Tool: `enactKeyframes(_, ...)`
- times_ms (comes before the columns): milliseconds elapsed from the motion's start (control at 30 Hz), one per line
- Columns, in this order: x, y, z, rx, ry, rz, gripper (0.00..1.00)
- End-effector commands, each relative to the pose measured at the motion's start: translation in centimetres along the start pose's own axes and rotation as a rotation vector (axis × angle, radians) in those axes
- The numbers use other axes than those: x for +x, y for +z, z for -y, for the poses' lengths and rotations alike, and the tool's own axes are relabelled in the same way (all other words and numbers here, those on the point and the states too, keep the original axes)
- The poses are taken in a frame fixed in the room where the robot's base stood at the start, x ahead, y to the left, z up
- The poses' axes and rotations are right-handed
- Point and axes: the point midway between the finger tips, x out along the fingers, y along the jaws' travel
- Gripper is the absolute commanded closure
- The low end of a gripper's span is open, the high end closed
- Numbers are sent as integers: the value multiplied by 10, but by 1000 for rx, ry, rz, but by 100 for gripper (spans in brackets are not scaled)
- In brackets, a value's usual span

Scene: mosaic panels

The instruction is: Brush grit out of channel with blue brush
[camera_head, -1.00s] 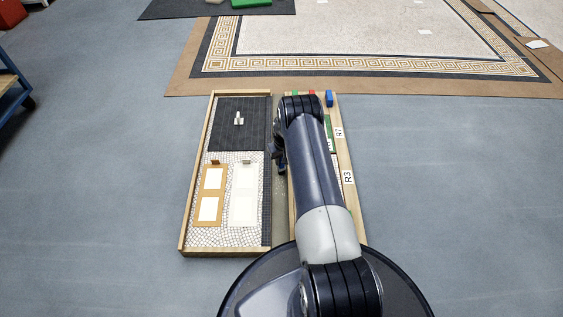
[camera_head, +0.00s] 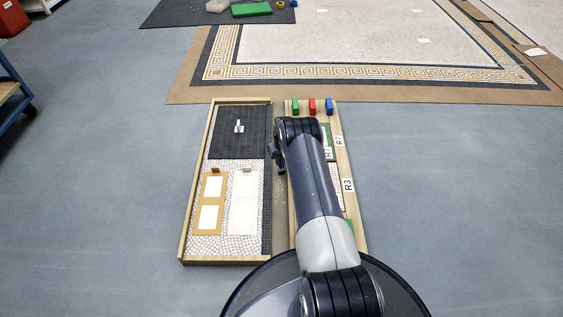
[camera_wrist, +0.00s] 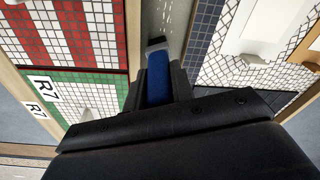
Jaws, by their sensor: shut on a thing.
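My gripper (camera_wrist: 158,92) is shut on the blue brush (camera_wrist: 158,76), whose blue body shows between the fingers in the wrist view. A pale band and a dark end show at its far tip. The brush points along the channel (camera_wrist: 180,14), a narrow grey strip between two mosaic panels, and its tip is over or in the channel; I cannot tell if it touches the bottom. In the head view the channel (camera_head: 280,215) runs between the panels, and my gripper (camera_head: 280,160) is over it, partly hidden by my arm.
The left panel (camera_head: 238,145) carries a small pale handle, and tan and white plates lie on its white mosaic. The right panel, labelled R7 and R3, is partly behind my arm. Green (camera_head: 295,106), red (camera_head: 312,106) and blue (camera_head: 329,106) blocks stand at its far end.

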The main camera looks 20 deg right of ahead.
Motion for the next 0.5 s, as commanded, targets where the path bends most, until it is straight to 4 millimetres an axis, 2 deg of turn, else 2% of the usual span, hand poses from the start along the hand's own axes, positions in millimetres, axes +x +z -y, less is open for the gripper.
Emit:
enactKeyframes(233,-5,-2,-1,0,0,1,99)
enactKeyframes(500,-26,-5,-1,0,0,0,99)
